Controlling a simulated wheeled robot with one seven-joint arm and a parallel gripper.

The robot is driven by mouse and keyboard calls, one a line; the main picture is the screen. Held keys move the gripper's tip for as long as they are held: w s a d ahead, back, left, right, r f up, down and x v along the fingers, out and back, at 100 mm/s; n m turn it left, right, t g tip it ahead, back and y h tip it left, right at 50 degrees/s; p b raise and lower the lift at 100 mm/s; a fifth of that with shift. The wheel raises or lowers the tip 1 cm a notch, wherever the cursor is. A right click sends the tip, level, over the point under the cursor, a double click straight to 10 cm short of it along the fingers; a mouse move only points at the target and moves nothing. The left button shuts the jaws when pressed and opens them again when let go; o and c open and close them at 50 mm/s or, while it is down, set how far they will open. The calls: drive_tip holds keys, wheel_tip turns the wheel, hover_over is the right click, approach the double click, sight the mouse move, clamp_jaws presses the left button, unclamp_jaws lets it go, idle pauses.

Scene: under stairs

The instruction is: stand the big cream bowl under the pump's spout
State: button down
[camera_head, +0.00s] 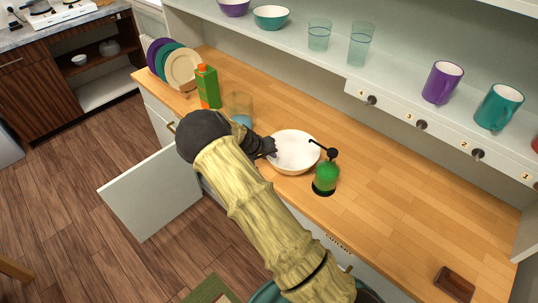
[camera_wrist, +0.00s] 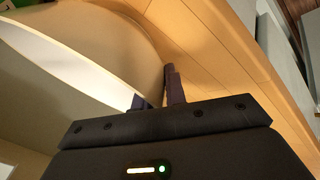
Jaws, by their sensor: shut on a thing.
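The big cream bowl (camera_head: 296,152) is at the wooden counter, just left of the green pump (camera_head: 326,176). The pump's dark spout (camera_head: 320,146) reaches left over the bowl's right rim. My gripper (camera_head: 272,147) is shut on the bowl's left rim. In the wrist view the bowl wall (camera_wrist: 122,35) fills the upper left, and my gripper's two dark fingers (camera_wrist: 155,92) pinch its edge. The bowl looks about level; I cannot tell whether its base touches the counter.
The counter (camera_head: 410,195) right of the pump is mostly clear. An open cabinet door (camera_head: 150,195) juts out below.

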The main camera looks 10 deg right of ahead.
drive_tip(key=c, duration=1.4)
unclamp_jaws()
drive_tip(key=shift+c, duration=0.2)
drive_tip(key=b+v, duration=0.2)
drive_tip(key=v, duration=1)
drive_tip(key=shift+b, duration=0.3)
drive_tip(key=s+d+r+y, duration=0.2)
drive_tip(key=s, duration=0.6)
drive_tip(key=s+d+r+y, duration=0.2)
drive_tip(key=s+d, duration=0.1)
drive_tip(key=s, duration=0.6)
drive_tip(key=s+d+r+g+y, duration=0.1)
drive_tip(key=s+d+r+y, duration=0.1)
drive_tip(key=s, duration=0.7)
drive_tip(key=shift+s+d+n, duration=0.2)
drive_tip(key=shift+d+n, duration=0.1)
drive_tip(key=shift+d, duration=0.3)
